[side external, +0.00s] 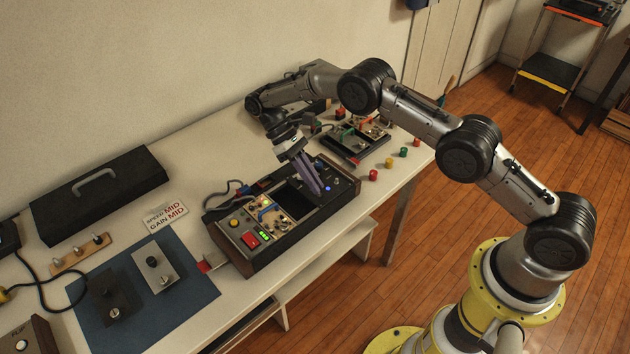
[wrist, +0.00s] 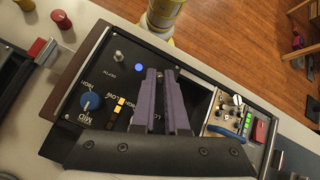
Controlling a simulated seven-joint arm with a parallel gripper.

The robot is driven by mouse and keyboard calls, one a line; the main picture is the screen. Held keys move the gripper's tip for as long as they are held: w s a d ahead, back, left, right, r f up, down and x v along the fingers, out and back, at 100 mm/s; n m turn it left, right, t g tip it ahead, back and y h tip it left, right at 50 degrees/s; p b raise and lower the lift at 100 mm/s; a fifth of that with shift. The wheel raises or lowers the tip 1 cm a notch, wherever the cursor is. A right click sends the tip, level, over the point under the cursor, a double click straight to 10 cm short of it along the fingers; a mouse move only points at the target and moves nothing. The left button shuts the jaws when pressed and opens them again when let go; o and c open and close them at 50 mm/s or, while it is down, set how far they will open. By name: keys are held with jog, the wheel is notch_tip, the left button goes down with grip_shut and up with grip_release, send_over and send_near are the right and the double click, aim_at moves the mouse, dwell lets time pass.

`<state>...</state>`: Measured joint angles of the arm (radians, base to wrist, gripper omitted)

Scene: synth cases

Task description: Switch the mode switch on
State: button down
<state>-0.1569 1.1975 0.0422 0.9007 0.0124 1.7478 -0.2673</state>
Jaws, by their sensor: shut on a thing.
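The control box (side external: 237,262) stands on the white table; its dark panel also shows in the wrist view (wrist: 72,122). My gripper (side external: 318,192) reaches down to the box's right-hand section. In the wrist view its purple fingers (wrist: 160,74) are close together, tips at the panel beside a lit blue lamp (wrist: 139,67). They are shut on a small part hidden between them, seemingly the mode switch; its label and position cannot be read. A small metal toggle (wrist: 120,57) stands clear of the fingers. A blue knob (wrist: 91,101) and yellow switch pieces (wrist: 120,108) are beside them.
The box's other section has a red rocker (side external: 250,240) and green lights (side external: 264,236). A second panel box (side external: 384,150) stands behind, with loose coloured buttons (side external: 373,175) near it. A blue mat (side external: 190,300) and black case (side external: 100,195) lie left.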

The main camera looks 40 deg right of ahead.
jog(key=shift+w+d+f+g, duration=0.1)
jog(key=shift+w+f+g, duration=0.05)
jog(key=shift+g, duration=0.25)
dwell(0.3)
jog(key=c, duration=0.9)
grip_release()
jog(key=shift+c, duration=0.2)
jog(key=shift+r, duration=0.4)
notch_tip(320, 180, up, 3)
jog(key=shift+f, duration=0.15)
jog(key=s+d+r, duration=0.2)
jog(key=s+r, duration=0.7)
jog(key=s, duration=0.5)
jog(key=shift+r, duration=0.3)
